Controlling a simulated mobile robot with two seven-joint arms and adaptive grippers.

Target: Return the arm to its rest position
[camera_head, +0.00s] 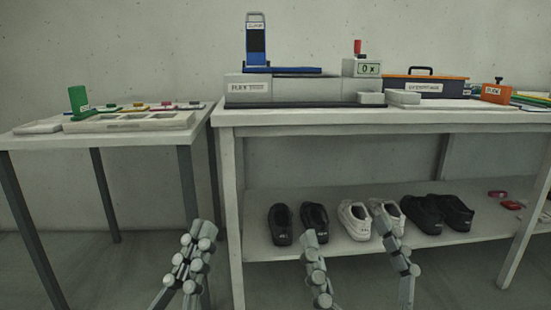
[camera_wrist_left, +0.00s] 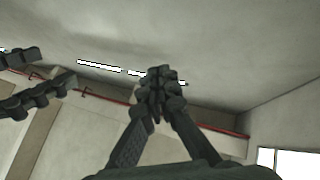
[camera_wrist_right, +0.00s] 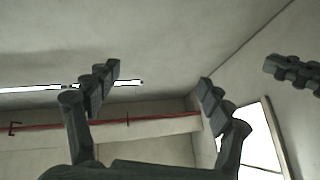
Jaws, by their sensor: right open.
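My left gripper (camera_head: 196,238) stands at the bottom of the head view, in front of the gap between the two tables. Its fingers meet with nothing visible between them; in the left wrist view (camera_wrist_left: 161,82) they also touch. My right gripper (camera_head: 352,238) is further right in the head view, in front of the lower shelf. Its fingers are spread apart and empty, and the right wrist view (camera_wrist_right: 158,80) shows the same gap. Both point upward, apart from each other. The wrist views look toward the ceiling and walls.
The workbench (camera_head: 400,118) carries a grey machine (camera_head: 290,90), a blue clamp stand (camera_head: 256,45) and a toolbox (camera_head: 425,87). Its lower shelf (camera_head: 265,200) holds black and white shoes (camera_head: 353,220). The left table (camera_head: 60,140) holds a tray (camera_head: 130,122). The space around both grippers looks clear.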

